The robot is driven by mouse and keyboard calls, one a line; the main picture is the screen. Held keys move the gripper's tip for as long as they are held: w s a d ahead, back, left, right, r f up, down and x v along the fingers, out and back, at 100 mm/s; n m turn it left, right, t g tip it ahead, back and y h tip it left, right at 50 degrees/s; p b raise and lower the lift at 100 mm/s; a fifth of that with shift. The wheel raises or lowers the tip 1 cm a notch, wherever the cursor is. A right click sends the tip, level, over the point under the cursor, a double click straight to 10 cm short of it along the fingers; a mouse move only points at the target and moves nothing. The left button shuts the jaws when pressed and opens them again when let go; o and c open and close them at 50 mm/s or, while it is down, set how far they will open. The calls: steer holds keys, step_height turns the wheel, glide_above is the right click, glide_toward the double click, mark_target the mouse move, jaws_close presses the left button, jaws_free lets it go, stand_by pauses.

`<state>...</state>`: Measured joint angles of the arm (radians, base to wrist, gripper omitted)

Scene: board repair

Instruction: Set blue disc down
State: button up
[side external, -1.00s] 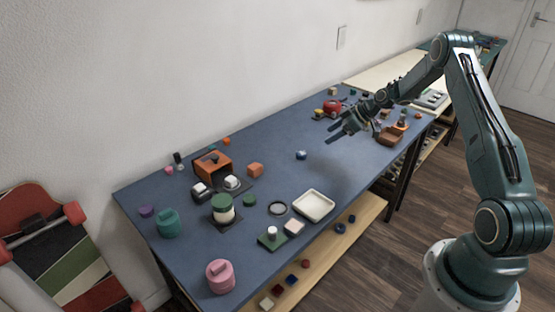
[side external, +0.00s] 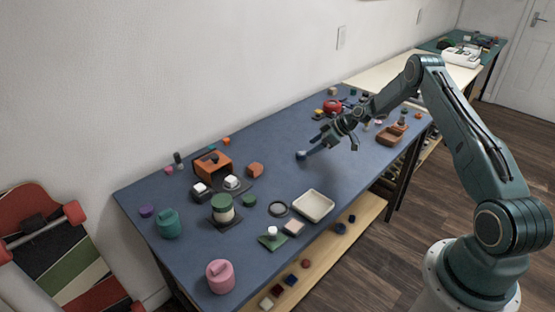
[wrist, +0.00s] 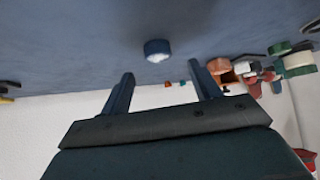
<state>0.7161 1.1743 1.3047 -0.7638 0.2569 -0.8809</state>
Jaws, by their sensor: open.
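The blue disc (side external: 301,155) lies on the dark blue bench top, near its middle, with bare surface around it. In the wrist view the disc (wrist: 157,50) shows a pale face and stands ahead of the fingertips, clear of both. My gripper (side external: 334,149) is open and empty, just right of the disc in the side view. Its two fingers (wrist: 164,82) are spread wide in the wrist view, with nothing between them.
A red round part (side external: 332,106) and a brown box (side external: 389,137) stand farther back.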

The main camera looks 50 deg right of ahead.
mark_target(301, 153)
steer(key=shift+x, duration=2.6)
steer(key=c, duration=1.1)
steer(key=shift+r, duration=0.2)
step_height(301, 153, up, 20)
steer(key=shift+f, duration=0.1)
